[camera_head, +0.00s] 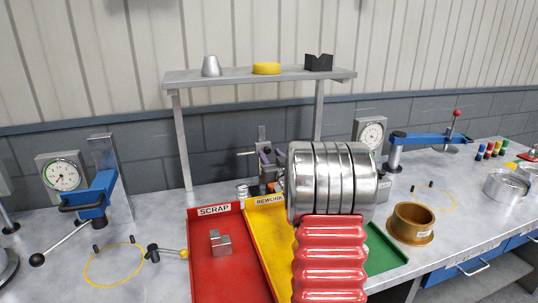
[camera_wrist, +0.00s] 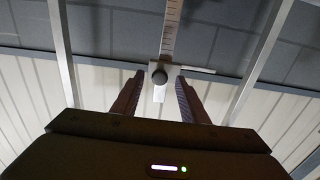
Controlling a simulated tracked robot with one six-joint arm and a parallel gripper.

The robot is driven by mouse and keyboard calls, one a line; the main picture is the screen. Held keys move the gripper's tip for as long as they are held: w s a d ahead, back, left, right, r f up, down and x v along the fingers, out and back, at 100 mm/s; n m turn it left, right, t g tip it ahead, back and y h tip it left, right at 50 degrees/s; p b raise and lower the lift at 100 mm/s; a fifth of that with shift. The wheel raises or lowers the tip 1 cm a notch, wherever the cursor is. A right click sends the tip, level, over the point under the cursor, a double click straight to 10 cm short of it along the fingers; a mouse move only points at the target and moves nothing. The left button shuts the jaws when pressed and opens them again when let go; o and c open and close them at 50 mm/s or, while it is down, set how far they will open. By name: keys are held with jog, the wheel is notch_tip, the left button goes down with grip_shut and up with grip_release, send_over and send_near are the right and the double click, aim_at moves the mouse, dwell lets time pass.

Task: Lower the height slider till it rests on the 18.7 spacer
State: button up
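The height gauge with its slider (camera_head: 262,150) stands at the back of the bench, partly hidden behind my arm. In the wrist view its graduated scale (camera_wrist: 171,35) runs up from a pale slider (camera_wrist: 195,70) with a round dark knob (camera_wrist: 158,77). My gripper (camera_wrist: 160,86) is open, its two dark fingers on either side of the knob with visible gaps. I cannot tell how near in depth the fingers are. In the head view my gripper is mostly hidden by my arm. I cannot make out the 18.7 spacer or whether the slider touches it.
A red SCRAP tray (camera_head: 202,275) holds a steel block (camera_head: 220,243). A yellow REWORK tray (camera_head: 262,235) and a green tray (camera_head: 388,254) lie beside it. A brass cup (camera_head: 411,224) stands right. A shelf (camera_head: 240,76) spans above the gauge. Dial stations flank both sides.

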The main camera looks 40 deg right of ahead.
jog(key=shift+x, duration=0.95)
jog(key=shift+c, duration=0.5)
grip_shut()
